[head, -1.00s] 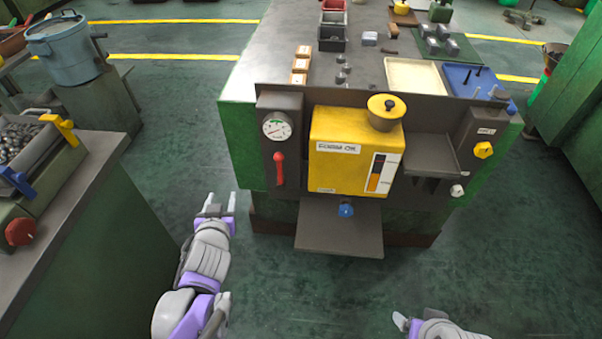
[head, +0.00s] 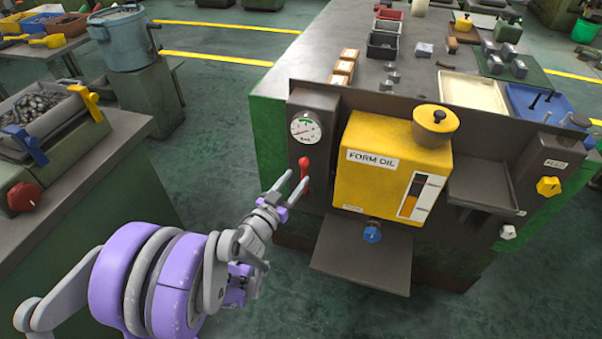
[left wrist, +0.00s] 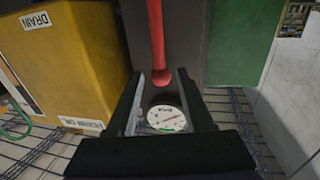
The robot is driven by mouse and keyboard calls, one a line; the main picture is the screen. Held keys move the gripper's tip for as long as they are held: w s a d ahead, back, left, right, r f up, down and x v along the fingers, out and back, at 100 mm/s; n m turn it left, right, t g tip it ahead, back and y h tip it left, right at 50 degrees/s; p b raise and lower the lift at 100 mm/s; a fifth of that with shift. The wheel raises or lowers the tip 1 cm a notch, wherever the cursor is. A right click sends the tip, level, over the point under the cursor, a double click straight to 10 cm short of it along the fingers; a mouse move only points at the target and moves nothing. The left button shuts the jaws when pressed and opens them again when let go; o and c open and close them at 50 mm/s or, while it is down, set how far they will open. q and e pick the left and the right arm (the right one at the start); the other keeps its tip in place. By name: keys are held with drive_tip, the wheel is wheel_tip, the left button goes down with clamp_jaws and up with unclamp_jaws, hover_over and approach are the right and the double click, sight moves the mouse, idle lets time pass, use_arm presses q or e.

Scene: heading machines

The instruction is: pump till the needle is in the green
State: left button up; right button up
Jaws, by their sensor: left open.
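The round white gauge (head: 306,128) sits on the dark panel at the left of the machine front, with a small green band at the top of its dial. The needle's exact reading is too small to tell. The red pump lever (head: 304,168) is below the gauge. My left gripper (head: 296,181) is open at the lever. In the left wrist view the red lever (left wrist: 157,40) hangs in from the top, its rounded end near the space between the open fingers (left wrist: 162,88). The gauge (left wrist: 166,117) shows upside down beyond it. My right gripper is out of view.
The yellow oil tank (head: 385,165) stands right of the lever, with a blue knob (head: 372,233) and a shelf (head: 362,258) below. A bench (head: 85,185) with a metal-filled bin is at the left. Green floor (head: 215,110) is free between bench and machine.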

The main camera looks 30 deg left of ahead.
sight(303, 169)
use_arm(q)
drive_tip(key=shift+w, duration=1.8)
clamp_jaws()
